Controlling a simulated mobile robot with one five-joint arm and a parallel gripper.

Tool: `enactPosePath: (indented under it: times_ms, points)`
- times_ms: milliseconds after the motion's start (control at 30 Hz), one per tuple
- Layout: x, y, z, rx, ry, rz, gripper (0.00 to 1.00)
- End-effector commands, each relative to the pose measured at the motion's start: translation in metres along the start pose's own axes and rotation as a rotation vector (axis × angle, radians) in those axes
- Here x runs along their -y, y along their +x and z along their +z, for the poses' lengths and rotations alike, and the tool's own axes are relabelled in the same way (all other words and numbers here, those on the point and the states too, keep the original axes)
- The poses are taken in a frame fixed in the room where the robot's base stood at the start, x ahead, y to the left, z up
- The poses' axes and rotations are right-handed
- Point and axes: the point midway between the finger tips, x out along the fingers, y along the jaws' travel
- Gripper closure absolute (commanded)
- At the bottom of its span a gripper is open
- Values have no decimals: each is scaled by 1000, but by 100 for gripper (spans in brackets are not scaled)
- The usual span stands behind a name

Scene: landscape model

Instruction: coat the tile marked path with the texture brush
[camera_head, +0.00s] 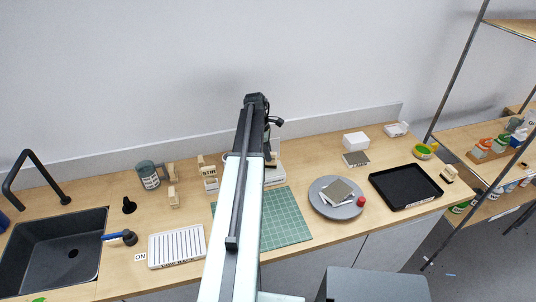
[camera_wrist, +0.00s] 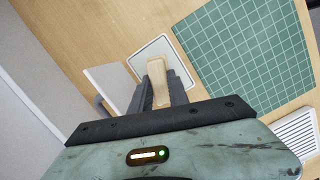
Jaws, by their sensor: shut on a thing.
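In the wrist view my gripper (camera_wrist: 160,84) is shut on a pale wooden handle (camera_wrist: 157,80), seen end-on between the dark fingers. It looks like a brush; its bristles are hidden. In the head view the gripper is mostly hidden behind my arm. Beneath it lies a white, dark-edged tray or plate (camera_wrist: 148,52). A grey-brown tile (camera_head: 339,190) lies on a lighter piece on the round grey turntable (camera_head: 323,206). Another grey tile (camera_head: 356,159) lies at the back right. I cannot read a path mark on any tile.
A green cutting mat (camera_head: 286,222) covers the middle, beside a white slatted rack (camera_head: 177,246). A black tray (camera_head: 383,189) and a red knob (camera_head: 361,201) are at the right. A sink (camera_head: 48,252) is at the left. A can (camera_head: 148,175) and wooden blocks (camera_head: 173,197) stand at the back left.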

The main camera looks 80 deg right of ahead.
Motion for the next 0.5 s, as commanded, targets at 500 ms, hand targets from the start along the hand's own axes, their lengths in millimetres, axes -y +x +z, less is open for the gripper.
enactPosePath:
  times_ms: [500]
  points:
    - [0,-49,10,0,0,1,100]
